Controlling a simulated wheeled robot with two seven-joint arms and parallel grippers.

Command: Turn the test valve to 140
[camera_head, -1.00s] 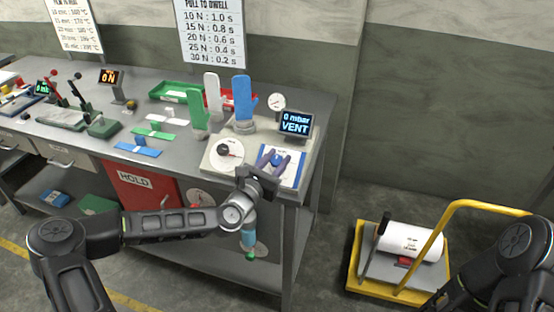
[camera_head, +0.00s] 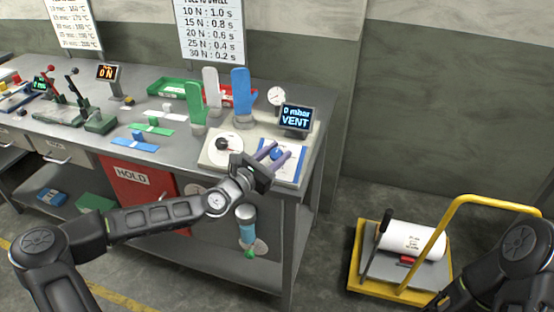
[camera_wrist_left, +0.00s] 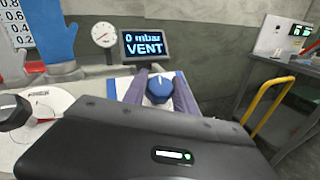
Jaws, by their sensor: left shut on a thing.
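The test valve is a blue knob (camera_head: 277,153) on a white panel with a blue edge (camera_head: 288,178), at the bench's front right. My left gripper (camera_head: 273,152) reaches in from the front, its two purple-grey fingers shut on the knob, one on each side. The left wrist view also shows the blue knob (camera_wrist_left: 159,89) between the fingers; the gripper body hides most of the panel and its scale. The display (camera_head: 295,118) behind reads "0 mbar VENT". My right gripper is out of view; only part of my right arm shows at lower right.
A black knob (camera_head: 222,143) on a white dial sits left of the valve. A round gauge (camera_head: 277,96) and upright green (camera_head: 196,104), white and blue (camera_head: 241,94) hand forms stand behind. A yellow trolley (camera_head: 358,272) with a white roll stands on the floor right.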

